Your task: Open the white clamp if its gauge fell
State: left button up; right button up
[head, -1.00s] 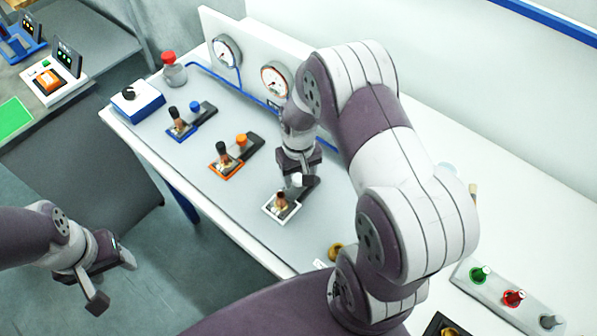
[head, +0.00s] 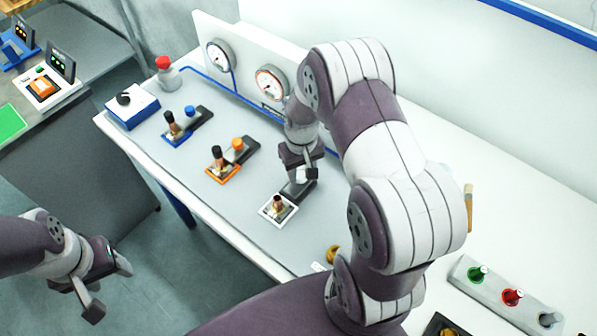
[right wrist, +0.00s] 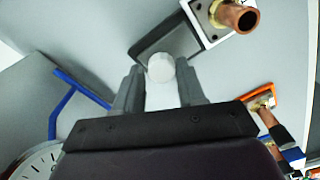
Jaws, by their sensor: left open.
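The white clamp (head: 266,210) stands near the table's front edge with a copper pipe stub (head: 277,203) in its white frame. Its dark base (head: 297,189) runs back toward the panel. In the right wrist view its round white knob (right wrist: 160,69) lies between the fingertips of my right gripper (right wrist: 161,88), which look closed in on both its sides. My left gripper (head: 108,287) is open and empty, off the table at the lower left. Two round gauges (head: 221,56) (head: 271,83) show on the panel. The white clamp's own gauge cannot be made out in the head view; my right arm covers that part.
An orange clamp (head: 222,174) and a blue clamp (head: 177,138) stand to the left. A blue box with a black dial (head: 133,107) and a red-topped bottle (head: 166,75) are beyond. A strip with green, red and grey knobs (head: 497,292) lies at right.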

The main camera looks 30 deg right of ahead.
aim_at(302, 173)
jog(key=shift+o, duration=0.9)
jog(key=shift+d, duration=0.2)
jog(key=shift+a+r, duration=0.1)
jog(key=shift+r, duration=0.3)
notch_tip(302, 173, up, 12)
jog(key=b, duration=0.2)
jog(key=shift+f, duration=0.1)
